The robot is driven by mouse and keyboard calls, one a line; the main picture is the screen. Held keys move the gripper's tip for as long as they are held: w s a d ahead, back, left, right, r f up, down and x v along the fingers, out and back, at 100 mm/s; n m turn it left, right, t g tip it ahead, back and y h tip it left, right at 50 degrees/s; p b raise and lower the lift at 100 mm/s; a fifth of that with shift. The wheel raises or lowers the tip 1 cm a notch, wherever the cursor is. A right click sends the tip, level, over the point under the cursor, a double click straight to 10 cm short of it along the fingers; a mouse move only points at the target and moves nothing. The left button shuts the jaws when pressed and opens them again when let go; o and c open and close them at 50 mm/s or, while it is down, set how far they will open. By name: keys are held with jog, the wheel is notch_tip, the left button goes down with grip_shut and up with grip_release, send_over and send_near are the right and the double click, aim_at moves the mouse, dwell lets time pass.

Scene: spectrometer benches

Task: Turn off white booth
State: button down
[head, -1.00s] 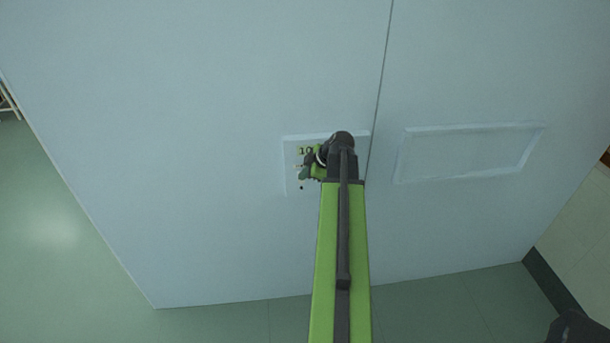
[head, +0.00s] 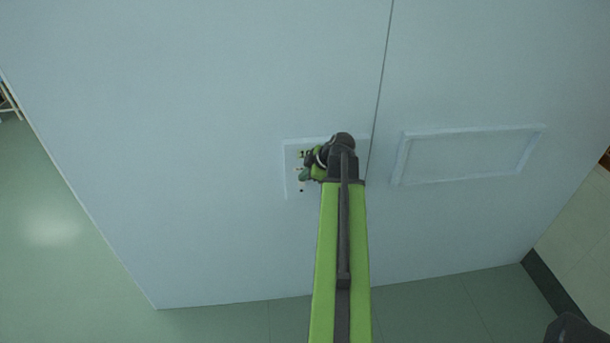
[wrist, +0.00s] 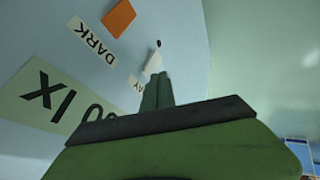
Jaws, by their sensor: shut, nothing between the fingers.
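The white booth (head: 200,110) fills most of the head view as a large pale wall. A small control plate (head: 291,180) is set in it, partly hidden by my arm. My gripper (head: 303,175) is at this plate. In the wrist view, my gripper (wrist: 157,92) is shut and empty, its tips close below a small white switch (wrist: 153,63). I cannot tell if they touch. Near the switch are a DARK label (wrist: 92,39), a partly hidden label ending in AY (wrist: 134,81), an orange square (wrist: 119,18) and a pale green plate with large dark characters (wrist: 48,106).
A raised rectangular frame (head: 470,155) is on the booth wall to the right of a vertical seam (head: 380,80). Green floor (head: 50,220) is open at the left. A dark baseboard (head: 555,287) runs along the wall at the right.

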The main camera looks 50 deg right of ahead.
jog(key=p+v, duration=0.9)
jog(key=v, duration=0.2)
jog(key=shift+s+a+r, duration=0.2)
jog(key=shift+s+a, duration=0.1)
jog(key=shift+a, duration=0.1)
